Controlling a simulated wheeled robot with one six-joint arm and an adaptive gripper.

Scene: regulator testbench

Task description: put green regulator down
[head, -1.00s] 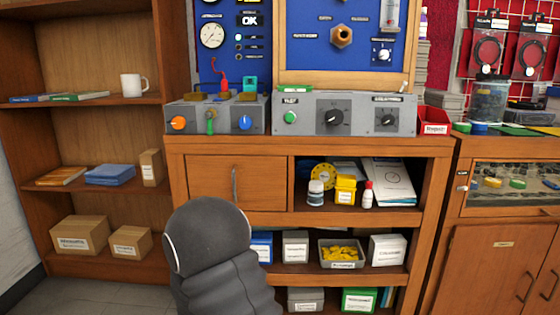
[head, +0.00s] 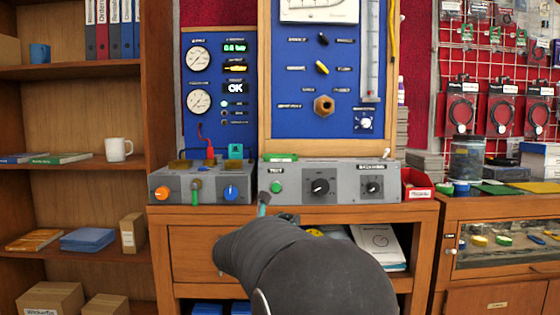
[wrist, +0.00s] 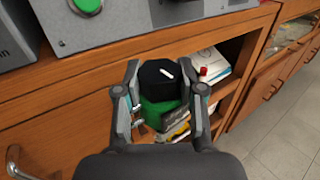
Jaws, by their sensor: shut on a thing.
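The green regulator (wrist: 158,112) has a green body and a black knob on top with a white mark. In the wrist view it sits between the two fingers of my gripper (wrist: 160,72), which is shut on it. It is held in front of the wooden bench, near the front edge below the grey test box (head: 330,186). In the head view my arm hides the regulator, and only small parts of my gripper show near the bench edge.
A grey box with orange and blue knobs (head: 200,190) stands left of the test box. A red bin (head: 417,184) is at the right. A blue panel with gauges (head: 219,120) rises behind. The narrow bench front edge (head: 415,207) is bare. An open shelf holds papers (head: 378,245).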

